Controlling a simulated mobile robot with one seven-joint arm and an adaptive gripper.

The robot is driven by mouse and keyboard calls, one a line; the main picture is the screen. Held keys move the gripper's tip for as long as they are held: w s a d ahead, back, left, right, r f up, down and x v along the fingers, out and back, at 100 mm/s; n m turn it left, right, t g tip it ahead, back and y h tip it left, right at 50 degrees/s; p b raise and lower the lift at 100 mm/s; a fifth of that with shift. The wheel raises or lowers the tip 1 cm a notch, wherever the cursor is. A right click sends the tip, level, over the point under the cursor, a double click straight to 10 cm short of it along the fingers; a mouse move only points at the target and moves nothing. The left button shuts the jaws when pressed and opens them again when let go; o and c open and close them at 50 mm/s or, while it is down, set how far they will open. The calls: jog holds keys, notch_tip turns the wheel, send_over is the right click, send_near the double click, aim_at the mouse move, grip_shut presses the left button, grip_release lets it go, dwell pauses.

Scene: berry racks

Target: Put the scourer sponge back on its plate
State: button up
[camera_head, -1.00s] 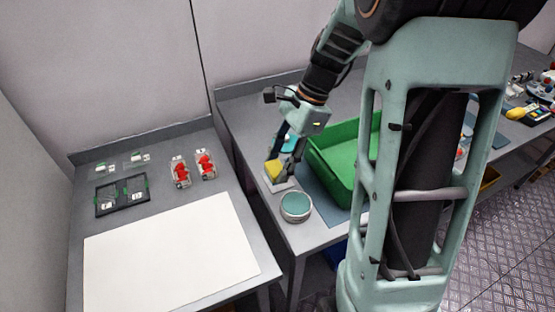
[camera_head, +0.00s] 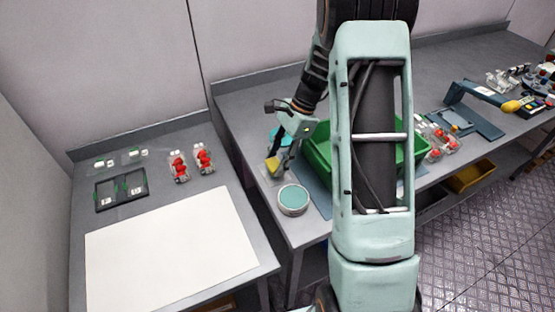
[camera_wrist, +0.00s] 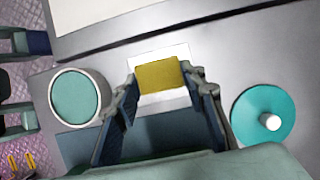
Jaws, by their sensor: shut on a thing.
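The yellow scourer sponge (camera_head: 272,164) is at the front left of the grey bench, at the tips of my gripper (camera_head: 278,158). In the wrist view, the sponge (camera_wrist: 158,74) sits between the two fingertips of my gripper (camera_wrist: 166,84), which is shut on it. The pale square plate (camera_wrist: 168,50) shows behind and in front of the sponge, so the sponge is over or on it. I cannot tell whether they touch. In the head view, only a small part of the plate (camera_head: 266,176) shows beside the sponge.
A round teal-topped tub (camera_head: 293,199) stands in front of the plate. A teal disc with a white knob (camera_wrist: 263,117) lies to the right in the wrist view. A green crate (camera_head: 318,160) stands close by, partly hidden by my arm.

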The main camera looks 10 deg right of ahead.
jog(key=shift+f, duration=0.2)
jog(key=shift+f, duration=0.15)
jog(key=shift+f, duration=0.15)
jog(key=o, duration=1)
jog(key=b+v, duration=0.1)
jog(key=v, duration=1.1)
jog(key=shift+r, duration=0.3)
